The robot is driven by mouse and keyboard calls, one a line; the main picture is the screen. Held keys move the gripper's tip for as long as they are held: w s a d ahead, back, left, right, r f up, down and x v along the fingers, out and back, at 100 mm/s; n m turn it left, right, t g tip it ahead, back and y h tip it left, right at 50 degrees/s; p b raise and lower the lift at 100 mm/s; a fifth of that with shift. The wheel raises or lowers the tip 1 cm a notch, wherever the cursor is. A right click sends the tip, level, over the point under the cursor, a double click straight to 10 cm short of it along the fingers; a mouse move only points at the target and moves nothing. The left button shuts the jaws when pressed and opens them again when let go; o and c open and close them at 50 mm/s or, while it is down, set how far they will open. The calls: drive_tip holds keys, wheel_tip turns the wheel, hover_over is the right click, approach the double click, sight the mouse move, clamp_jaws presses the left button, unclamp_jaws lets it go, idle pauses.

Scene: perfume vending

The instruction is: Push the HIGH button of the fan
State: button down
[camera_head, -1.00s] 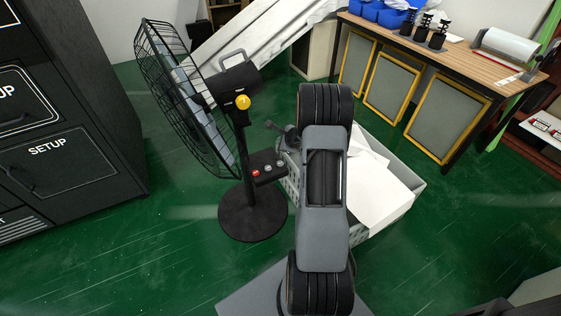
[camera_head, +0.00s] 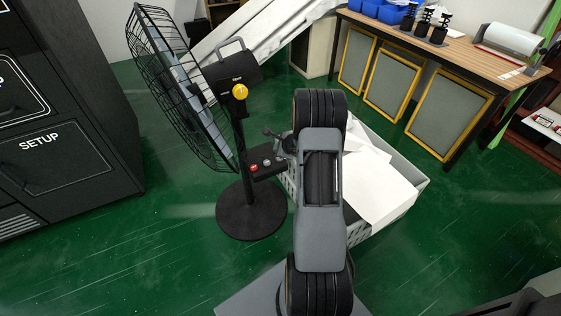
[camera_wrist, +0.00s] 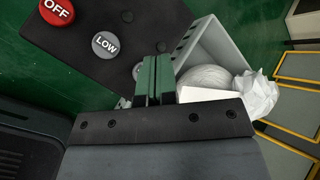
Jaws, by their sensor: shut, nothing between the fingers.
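The fan (camera_head: 180,90) is a black pedestal fan with a round base on the green floor. Its button box (camera_head: 262,172) has a red OFF button (camera_wrist: 57,10) and a grey LOW button (camera_wrist: 105,44). A third grey button (camera_wrist: 138,72) is mostly hidden behind my fingers; its label cannot be read. My gripper (camera_wrist: 157,62) is shut and empty, its fingertips beside this third button in the wrist view. I cannot tell whether they touch it. In the head view my gripper (camera_head: 276,140) is at the right end of the box.
A grey crate (camera_head: 408,207) with white paper or packing stands right of the fan, partly behind my arm. A black SETUP cabinet (camera_head: 70,170) is at left. A wooden table (camera_head: 470,62) with framed panels below is at back right. Green floor is open in front.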

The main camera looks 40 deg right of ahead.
drive_tip(key=shift+f+b, duration=0.55)
drive_tip(key=shift+f, duration=0.4)
drive_tip(key=shift+f, duration=0.15)
idle(1.3)
drive_tip(key=shift+f+b, duration=0.25)
drive_tip(key=shift+b, duration=0.45)
drive_tip(key=shift+f+b, duration=0.45)
drive_tip(key=shift+b, duration=0.1)
idle(0.5)
drive_tip(key=shift+r, duration=0.2)
drive_tip(key=shift+r+p, duration=0.5)
drive_tip(key=shift+r, duration=0.2)
drive_tip(key=shift+r, duration=0.1)
drive_tip(key=shift+r+p, duration=1.8)
drive_tip(key=shift+r, duration=0.65)
